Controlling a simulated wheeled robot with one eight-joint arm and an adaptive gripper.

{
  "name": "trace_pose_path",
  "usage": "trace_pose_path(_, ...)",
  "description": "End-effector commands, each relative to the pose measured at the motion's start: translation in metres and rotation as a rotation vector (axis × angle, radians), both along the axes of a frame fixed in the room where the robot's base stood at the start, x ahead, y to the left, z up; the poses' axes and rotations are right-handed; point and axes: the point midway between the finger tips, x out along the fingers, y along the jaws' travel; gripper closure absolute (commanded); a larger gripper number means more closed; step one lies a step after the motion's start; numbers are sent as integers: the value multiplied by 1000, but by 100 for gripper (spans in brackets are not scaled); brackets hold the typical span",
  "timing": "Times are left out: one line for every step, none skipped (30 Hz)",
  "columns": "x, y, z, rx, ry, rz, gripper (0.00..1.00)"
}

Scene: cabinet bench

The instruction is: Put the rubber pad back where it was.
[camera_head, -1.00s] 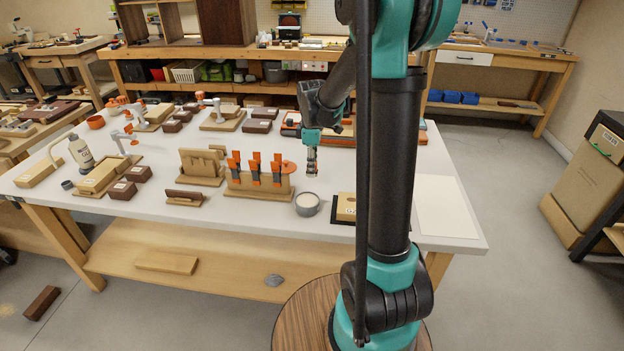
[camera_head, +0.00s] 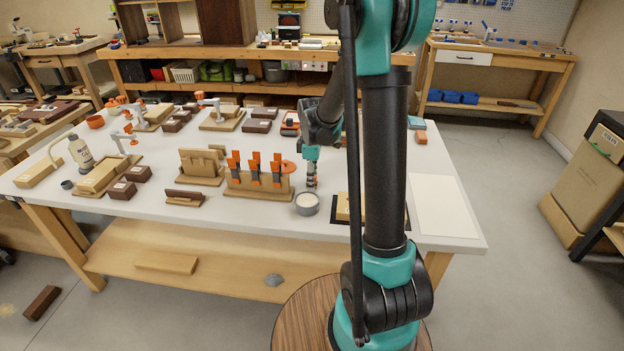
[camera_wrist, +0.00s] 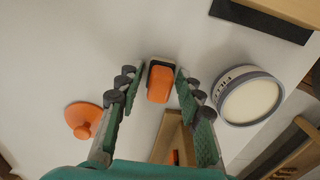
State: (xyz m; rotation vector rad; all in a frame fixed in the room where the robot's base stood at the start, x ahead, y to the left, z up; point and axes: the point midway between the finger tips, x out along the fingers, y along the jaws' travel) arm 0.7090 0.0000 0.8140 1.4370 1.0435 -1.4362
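My gripper (camera_head: 311,183) is low over the white table, just behind the round tin (camera_head: 307,205). In the wrist view its two green fingers (camera_wrist: 160,76) flank a small orange block (camera_wrist: 158,84) with a dark and pale end. I take this block to be the rubber pad, though no label shows. In the head view it is too small to make out at the fingertips. Whether it touches the table is unclear.
The tin (camera_wrist: 249,97) is right of the fingers in the wrist view; an orange knobbed disc (camera_wrist: 84,119) is left. A wooden block on a dark mat (camera_head: 340,225) is nearby. A pale sheet (camera_head: 445,205) lies at right.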

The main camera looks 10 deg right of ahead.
Motion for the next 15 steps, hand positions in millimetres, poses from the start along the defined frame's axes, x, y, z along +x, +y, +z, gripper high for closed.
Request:
trace_pose_path(0, 0, 0, 0, 0, 0, 54)
trace_pose_path(0, 0, 0, 0, 0, 0, 54)
trace_pose_path(0, 0, 0, 0, 0, 0, 54)
trace_pose_path(0, 0, 0, 0, 0, 0, 54)
trace_pose_path(0, 0, 0, 0, 0, 0, 54)
trace_pose_path(0, 0, 0, 0, 0, 0, 54)
trace_pose_path(0, 0, 0, 0, 0, 0, 54)
trace_pose_path(0, 0, 0, 0, 0, 0, 54)
trace_pose_path(0, 0, 0, 0, 0, 0, 54)
trace_pose_path(0, 0, 1, 0, 0, 0, 54)
trace_pose_path(0, 0, 2, 0, 0, 0, 54)
trace_pose_path(0, 0, 4, 0, 0, 0, 54)
trace_pose_path(0, 0, 7, 0, 0, 0, 54)
trace_pose_path(0, 0, 10, 0, 0, 0, 54)
trace_pose_path(0, 0, 14, 0, 0, 0, 54)
